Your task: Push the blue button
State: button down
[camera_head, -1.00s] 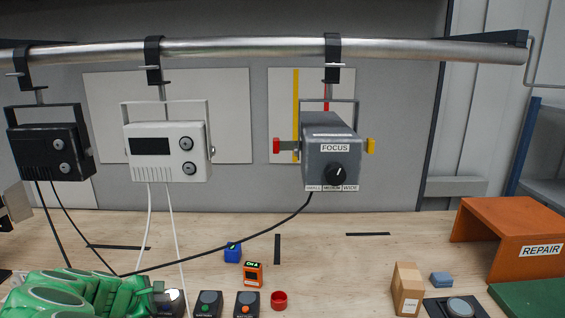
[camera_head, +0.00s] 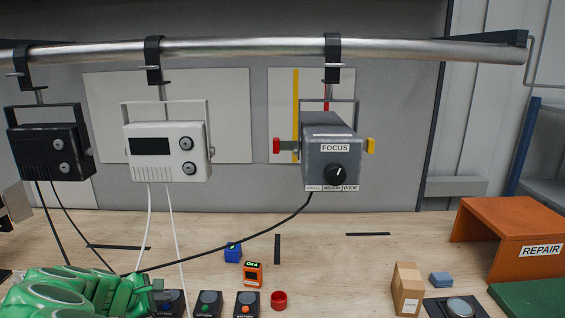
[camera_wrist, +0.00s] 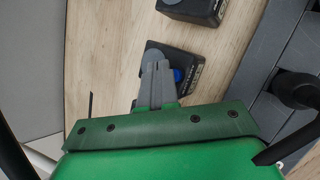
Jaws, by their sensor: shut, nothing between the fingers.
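In the head view my gripper (camera_head: 158,286) is at the lower left, at the leftmost box (camera_head: 174,298) of a row. The blue button (camera_head: 167,306) shows small there, under the fingers.
Similar boxes with a green button (camera_head: 206,309) and an orange button (camera_head: 245,309) stand to the right. Behind are an orange device (camera_head: 253,274) and a blue cube (camera_head: 233,252). A red cup (camera_head: 279,300) stands nearby. A white cable (camera_head: 179,250) hangs close to my gripper.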

jog(key=shift+r, duration=3)
